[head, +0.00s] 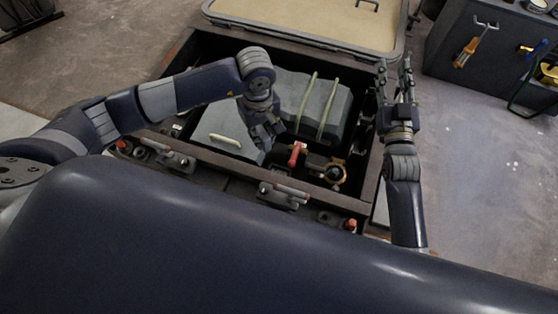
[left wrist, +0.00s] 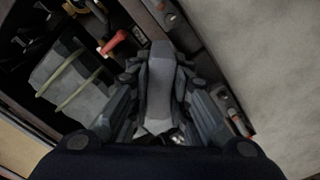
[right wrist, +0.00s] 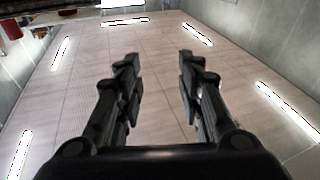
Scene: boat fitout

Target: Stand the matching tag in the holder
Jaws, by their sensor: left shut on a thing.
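My left gripper (head: 264,135) is over the open compartment in the head view, beside a grey panel (head: 213,125) with a pale handle. In the left wrist view its fingers (left wrist: 160,75) are closed around a grey flat-faced piece (left wrist: 158,90). I cannot tell for certain whether this is the same panel. My right gripper (head: 396,85) is raised to the right of the compartment, open and empty; in the right wrist view its fingers (right wrist: 157,75) stand apart with the ceiling behind. I cannot make out the matching tag or its holder.
The dark compartment frame (head: 365,165) surrounds a strapped grey block (head: 325,108), a red lever (head: 297,152) and a brass fitting (head: 335,173). Latches (head: 283,194) line the near edge. A raised lid (head: 310,22) is behind. A dark tool cabinet (head: 485,60) stands at right.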

